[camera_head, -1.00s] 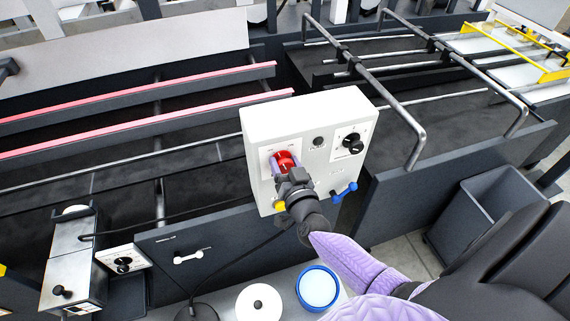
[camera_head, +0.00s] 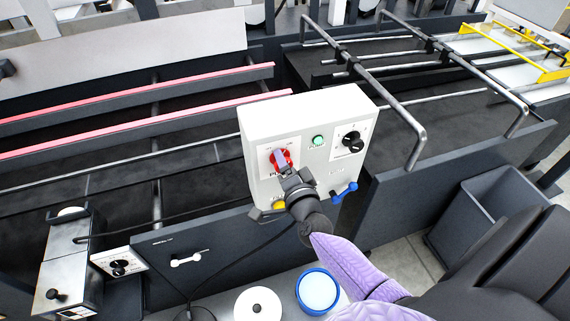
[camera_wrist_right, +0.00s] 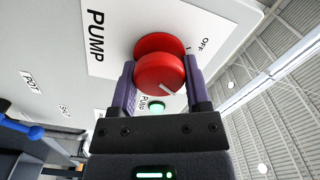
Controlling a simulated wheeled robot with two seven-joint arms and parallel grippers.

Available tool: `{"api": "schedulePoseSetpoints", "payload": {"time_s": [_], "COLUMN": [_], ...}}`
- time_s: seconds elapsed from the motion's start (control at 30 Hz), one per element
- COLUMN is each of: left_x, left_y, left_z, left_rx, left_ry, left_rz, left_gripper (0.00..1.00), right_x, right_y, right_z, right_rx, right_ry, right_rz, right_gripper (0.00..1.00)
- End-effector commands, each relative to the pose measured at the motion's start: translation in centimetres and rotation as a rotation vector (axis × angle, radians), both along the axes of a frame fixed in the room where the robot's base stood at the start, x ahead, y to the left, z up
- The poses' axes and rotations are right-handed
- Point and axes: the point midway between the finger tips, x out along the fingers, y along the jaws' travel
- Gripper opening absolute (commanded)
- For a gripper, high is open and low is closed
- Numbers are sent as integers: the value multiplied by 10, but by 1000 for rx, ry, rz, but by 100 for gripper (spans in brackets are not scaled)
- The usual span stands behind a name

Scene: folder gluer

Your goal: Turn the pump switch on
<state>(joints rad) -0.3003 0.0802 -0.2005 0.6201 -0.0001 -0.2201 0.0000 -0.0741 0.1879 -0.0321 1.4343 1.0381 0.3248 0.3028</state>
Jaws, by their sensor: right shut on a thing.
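The pump switch (camera_head: 279,157) is a red round knob on the front of a white control box (camera_head: 262,130), under a PUMP label. It also shows in the right wrist view (camera_wrist_right: 160,75), with a light pointer mark on its face. My right gripper (camera_wrist_right: 160,68) has its purple fingers on both sides of the knob and is shut on it. In the head view the gripper (camera_head: 284,164) partly covers the knob. A small green lamp (camera_head: 318,141) on the box is lit, and it shows in the wrist view (camera_wrist_right: 156,107). My left gripper is not in view.
A black dial (camera_head: 353,142) is right of the lamp, and a blue-handled lever (camera_head: 345,192) sticks out at the box's lower right. Below are a blue-rimmed pot (camera_head: 318,290) and a white round lid (camera_head: 258,303). Metal rails (camera_head: 405,120) stand to the right.

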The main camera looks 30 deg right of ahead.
Motion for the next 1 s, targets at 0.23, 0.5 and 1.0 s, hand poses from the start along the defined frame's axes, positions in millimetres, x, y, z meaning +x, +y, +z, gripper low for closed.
{"api": "schedulePoseSetpoints", "payload": {"time_s": [0.23, 0.5, 1.0], "left_x": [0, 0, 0], "left_y": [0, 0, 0], "left_z": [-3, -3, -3], "left_rx": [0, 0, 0], "left_ry": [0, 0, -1], "left_rz": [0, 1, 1], "left_gripper": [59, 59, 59], "right_x": [0, -1, 0], "right_y": [0, 0, 0], "right_z": [-2, -2, -1], "right_rx": [83, 111, 111], "right_ry": [-15, -22, -23], "right_rz": [1, 1, 1], "right_gripper": [2, 2, 96]}}
